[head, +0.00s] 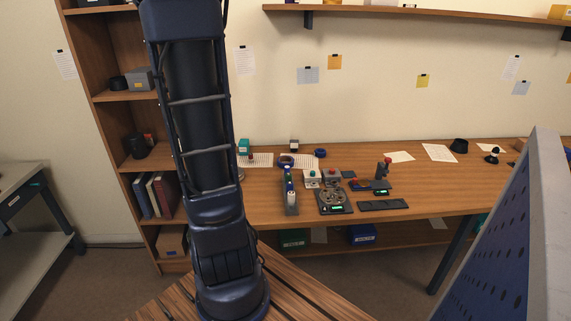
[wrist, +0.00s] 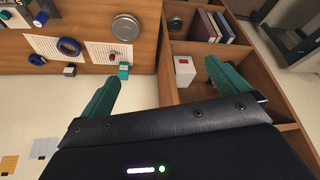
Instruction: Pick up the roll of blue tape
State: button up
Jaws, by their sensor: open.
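Two blue rings lie at the back of the wooden workbench, and I cannot tell for sure which is the tape. The larger, darker roll (head: 286,161) rests partly on a paper sheet; it also shows in the wrist view (wrist: 69,47). The smaller blue ring (head: 320,153) lies to its right, and shows in the wrist view (wrist: 37,59) at far left. My gripper (wrist: 165,68) is open with its green fingers wide apart and nothing between them. It is away from both rings, facing the bench's end and the shelf unit. In the head view my gripper is not seen.
A teal-topped item (wrist: 123,70) and a round metal tin (wrist: 126,26) stand near the bench's end. The shelf unit (head: 113,97) holds books and a white box (wrist: 184,71). Several tools and devices crowd the bench middle. A blue perforated panel (head: 500,250) stands at right.

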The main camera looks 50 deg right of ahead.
jog(key=w+d+f+m, duration=0.2)
jog(key=d+f, duration=0.3)
jog(key=d, duration=0.5)
jog(key=m+g+h, duration=0.1)
jog(key=m+h, duration=0.1)
jog(key=m, duration=0.2)
send_near(285, 159)
jog(key=shift+s+a+f, duration=0.8)
jog(key=shift+a+f, duration=0.1)
jog(key=shift+f, duration=0.2)
jog(key=shift+d+x, duration=0.1)
jog(key=shift+x, duration=1.2)
jog(key=shift+d+x, duration=0.15)
jog(key=shift+x, duration=1.15)
jog(key=shift+r, duration=0.15)
jog(key=c, duration=1)
jog(key=shift+o, duration=0.2)
